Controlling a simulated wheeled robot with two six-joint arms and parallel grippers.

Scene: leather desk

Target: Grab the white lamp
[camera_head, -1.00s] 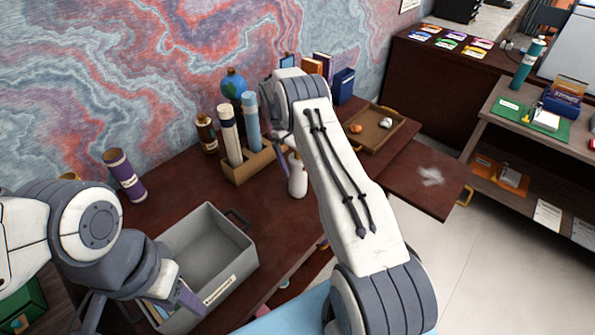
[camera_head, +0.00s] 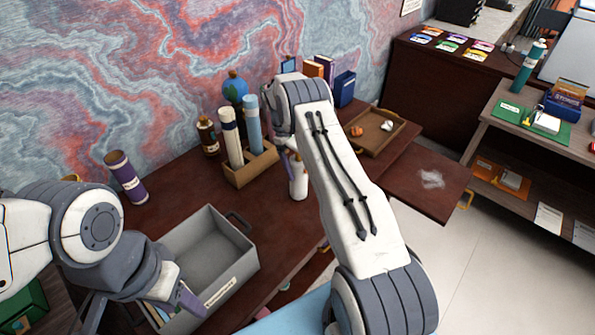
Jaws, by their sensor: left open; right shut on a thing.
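A white upright thing (camera_head: 298,186), which I take to be the white lamp, stands on the dark red desk (camera_head: 215,190) near its front edge. My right arm crosses in front and hides part of it. My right gripper (camera_head: 288,163) is at its upper part, with a purple fingertip showing against it, and is shut on it. The far side of this grip is hidden. My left gripper (camera_head: 180,293) is open and empty, low over the front of the grey box.
A grey box (camera_head: 246,262) stands at the desk's front left. A wooden holder (camera_head: 240,178) with rolled tubes and a brown bottle (camera_head: 208,137) stand behind the white thing. A purple tube (camera_head: 127,177) is at the left. A wooden tray (camera_head: 372,147) lies at the right.

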